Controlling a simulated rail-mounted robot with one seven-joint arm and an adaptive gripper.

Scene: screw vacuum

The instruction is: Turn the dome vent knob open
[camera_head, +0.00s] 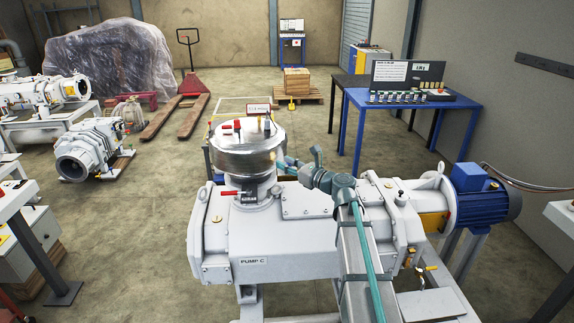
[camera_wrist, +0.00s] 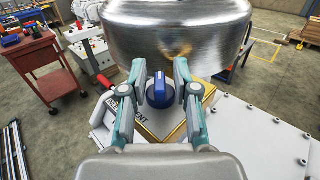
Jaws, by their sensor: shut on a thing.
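A blue knob (camera_wrist: 159,93) stands on a gold-edged plate (camera_wrist: 172,128) below the shiny metal dome (camera_wrist: 178,35). A label by the plate is partly hidden and ends in "ENT". My gripper (camera_wrist: 160,80) has one finger on each side of the knob and is shut on it. In the head view, my gripper (camera_head: 285,165) is at the right side of the dome (camera_head: 248,150), on top of the white pump body (camera_head: 300,240) marked PUMP C. The knob is hidden in that view.
A red-handled valve (camera_head: 237,193) sits at the dome's base on the left. A blue motor (camera_head: 485,193) is at the pump's right end. A blue table (camera_head: 410,105) stands behind, with open floor to the left.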

